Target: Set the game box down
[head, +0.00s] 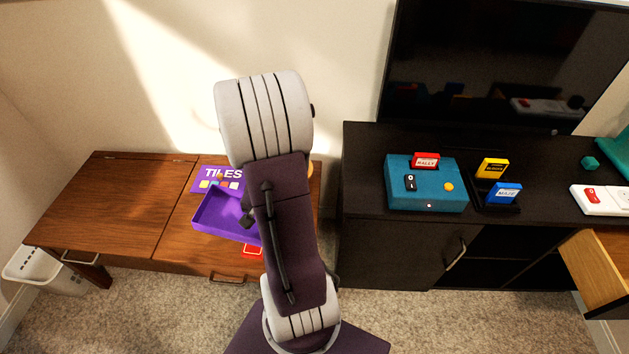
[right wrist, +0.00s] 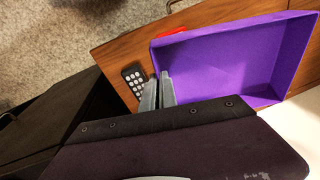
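The game box shows as an open purple tray (head: 222,215) at the front of the wooden cabinet, in the head view. Its inside looks empty in the right wrist view (right wrist: 220,62). A purple panel lettered "TILES" (head: 209,182), with coloured squares, lies behind it. My right gripper (right wrist: 160,92) is at the tray's near side wall, its two fingers close together on either side of that wall. In the head view my arm hides most of this gripper and the tray's right end. I cannot tell whether the tray touches the cabinet top. My left gripper is not in view.
A black remote (right wrist: 134,76) lies close beside the fingers. A red item (head: 252,250) is at the cabinet's front edge. The cabinet's left half (head: 100,205) is clear. A black TV stand (head: 365,170) stands right, bearing a teal console (head: 400,195) and cartridges. A white basket (head: 45,270) is at left.

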